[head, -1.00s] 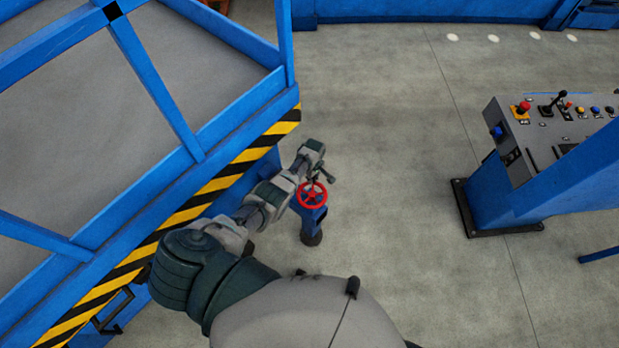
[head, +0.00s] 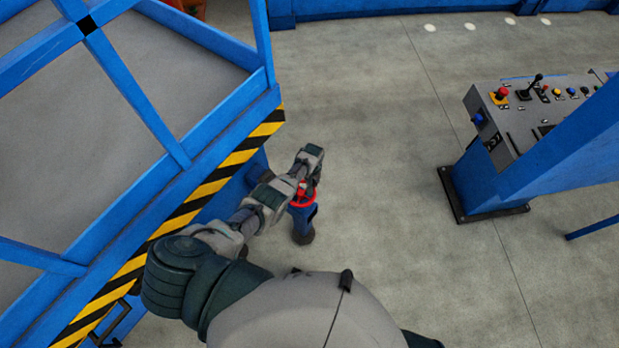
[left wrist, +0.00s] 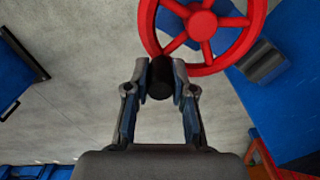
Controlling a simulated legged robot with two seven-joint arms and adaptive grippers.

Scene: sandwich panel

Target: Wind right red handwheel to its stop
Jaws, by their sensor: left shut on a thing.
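The red handwheel (head: 302,203) sits on a blue post in the head view, partly hidden by my left gripper (head: 307,182). In the left wrist view the red spoked wheel (left wrist: 203,25) fills the top, cut by the upper edge. A black cylindrical handle (left wrist: 160,77) is at its lower left rim. My left gripper (left wrist: 160,78) has one finger on each side of this handle and is shut on it. My right gripper is in neither current view.
A blue railed platform (head: 75,250) with a yellow-black striped edge (head: 195,195) runs close along the left of my arm. A control console (head: 500,130) with buttons and levers stands at the right. The grey floor between them is clear.

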